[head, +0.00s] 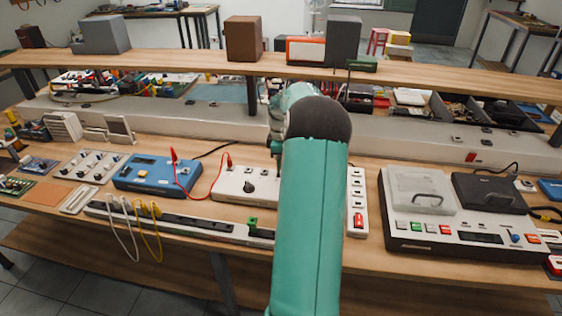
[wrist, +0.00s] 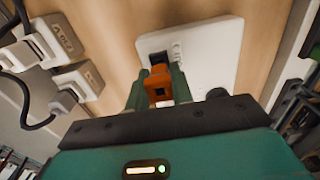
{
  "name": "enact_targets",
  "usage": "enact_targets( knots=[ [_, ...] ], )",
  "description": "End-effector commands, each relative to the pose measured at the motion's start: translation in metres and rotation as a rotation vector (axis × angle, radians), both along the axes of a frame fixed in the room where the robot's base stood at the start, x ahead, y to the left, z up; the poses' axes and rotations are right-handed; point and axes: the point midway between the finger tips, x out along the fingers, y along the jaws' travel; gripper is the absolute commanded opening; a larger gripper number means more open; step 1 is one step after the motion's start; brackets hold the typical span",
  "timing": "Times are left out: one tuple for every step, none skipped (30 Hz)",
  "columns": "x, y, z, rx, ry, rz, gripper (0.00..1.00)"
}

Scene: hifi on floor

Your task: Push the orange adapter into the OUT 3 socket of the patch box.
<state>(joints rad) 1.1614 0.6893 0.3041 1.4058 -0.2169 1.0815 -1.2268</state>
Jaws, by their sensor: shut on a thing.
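In the wrist view my gripper (wrist: 157,90) is shut on the orange adapter (wrist: 158,78), with one green finger on each side of it. The far end of the adapter points at a dark opening in a white plate (wrist: 205,58), which looks like the patch box. I cannot tell whether the adapter touches the opening or is partly in it. No OUT 3 label is readable. In the head view my green arm hides the gripper, the adapter and the area around them.
In the wrist view, pale plugs (wrist: 77,80) with black cables lie to the left. In the head view, a white box with a knob (head: 230,183) and a blue meter (head: 155,175) stand left of my arm. A large console (head: 450,245) stands to the right. A shelf (head: 200,66) runs behind.

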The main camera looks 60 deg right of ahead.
Motion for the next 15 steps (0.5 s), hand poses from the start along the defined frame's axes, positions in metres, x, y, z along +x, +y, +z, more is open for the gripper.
enact_targets(
  knots=[
    [0.0001, 0.0001, -0.0007, 0.000, 0.000, 0.000, 0.03],
    [0.0000, 0.0000, -0.0010, 0.000, 0.000, 0.000, 0.03],
    [0.0000, 0.0000, -0.0014, 0.000, 0.000, 0.000, 0.03],
    [0.0000, 0.0000, -0.0017, 0.000, 0.000, 0.000, 0.03],
    [0.0000, 0.0000, -0.0021, 0.000, 0.000, 0.000, 0.03],
    [0.0000, 0.0000, -0.0025, 0.000, 0.000, 0.000, 0.03],
    [0.0001, 0.0000, -0.0028, 0.000, 0.000, 0.000, 0.03],
    [0.0001, 0.0000, -0.0032, 0.000, 0.000, 0.000, 0.03],
    [0.0001, 0.0000, -0.0036, 0.000, 0.000, 0.000, 0.03],
    [0.0001, 0.0000, -0.0039, 0.000, 0.000, 0.000, 0.03],
    [0.0001, 0.0000, -0.0042, 0.000, 0.000, 0.000, 0.03],
    [0.0001, 0.0000, -0.0046, 0.000, 0.000, 0.000, 0.03],
    [0.0001, 0.0000, -0.0049, 0.000, 0.000, 0.000, 0.03],
    [0.0001, 0.0000, -0.0053, 0.000, 0.000, 0.000, 0.03],
    [0.0001, 0.0000, -0.0057, -0.001, 0.000, 0.000, 0.03]
  ],
)
